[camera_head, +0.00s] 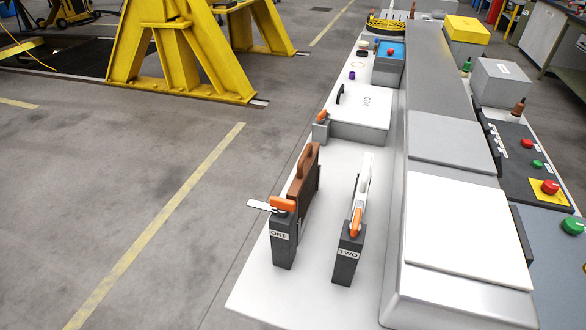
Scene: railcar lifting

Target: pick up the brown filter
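The brown filter (302,195) stands upright on the white tabletop, left of the middle of the view. It is a thin brown panel with a handle on its top edge. A dark block labelled ONE (283,245) with an orange lever (282,204) stands in front of it and hides its near lower part. I cannot tell whether the block touches the filter. Neither of my grippers shows in this view.
A white panel (364,182) stands to the right behind a dark block labelled TWO (348,262). A white lidded box (362,103) lies beyond the filter. A long grey raised housing (450,135) bounds the right side. Open floor (120,150) lies left.

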